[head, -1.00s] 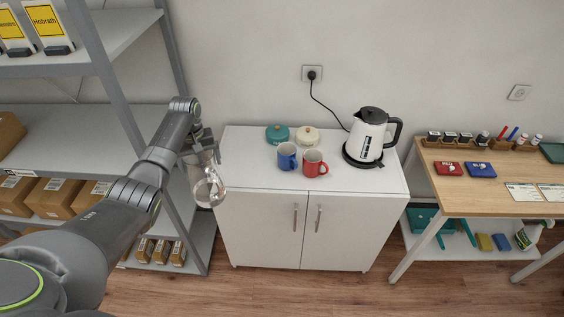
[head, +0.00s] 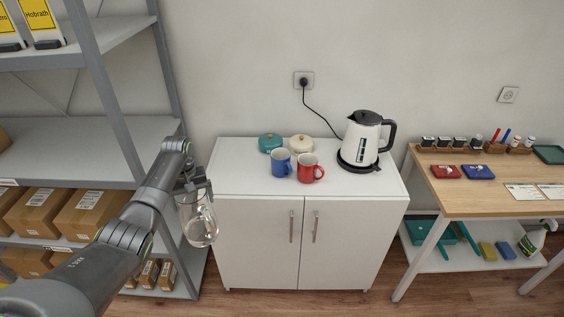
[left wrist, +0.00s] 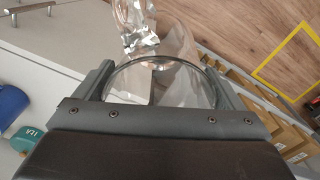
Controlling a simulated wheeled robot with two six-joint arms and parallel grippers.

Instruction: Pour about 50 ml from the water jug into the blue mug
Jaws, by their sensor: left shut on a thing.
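The water jug (head: 203,228) is clear, with a little water in its bottom. My left gripper (head: 193,187) is shut on the jug near its top and holds it in the air, at the left front edge of the white cabinet. In the left wrist view the jug (left wrist: 160,85) shows between the fingers of the gripper (left wrist: 158,95). The blue mug (head: 281,165) stands upright on the cabinet top, to the right of the jug and apart from it. Part of the blue mug (left wrist: 10,104) shows at the left edge of the wrist view. My right gripper is not in view.
A red mug (head: 309,170) stands close beside the blue mug. A kettle (head: 361,143) is at the right. The cabinet top (head: 238,180) is clear at the left. A grey shelf (head: 100,131) stands left.

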